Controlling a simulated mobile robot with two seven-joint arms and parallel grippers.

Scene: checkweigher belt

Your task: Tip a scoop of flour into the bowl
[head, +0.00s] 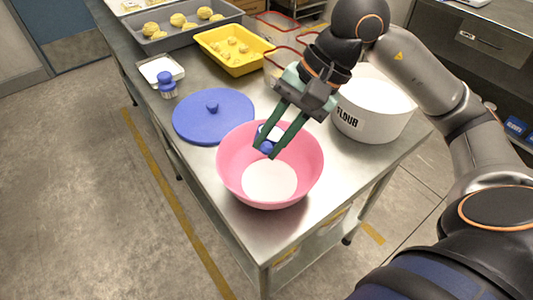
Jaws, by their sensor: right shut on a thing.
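A pink bowl (229,175) stands near the front corner of the steel table, with a round white patch of flour (269,181) in its bottom. A white tub (378,108) marked FLOUR stands to its right, its inside partly hidden by my arm. My right gripper (266,151) points down over the back part of the bowl. It is shut on the blue scoop (266,147), which shows only in small parts between and behind the fingers. Some white shows beside the scoop's blue; I cannot tell its tilt or how much flour it holds. My left gripper is out of view.
A blue lid (222,121) with a knob lies left of the bowl. Behind it are a small blue-topped item (167,84), a small white tray (160,70), a yellow tray (243,65) and a grey tray (198,37) with dough pieces. The table's front edge is close to the bowl.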

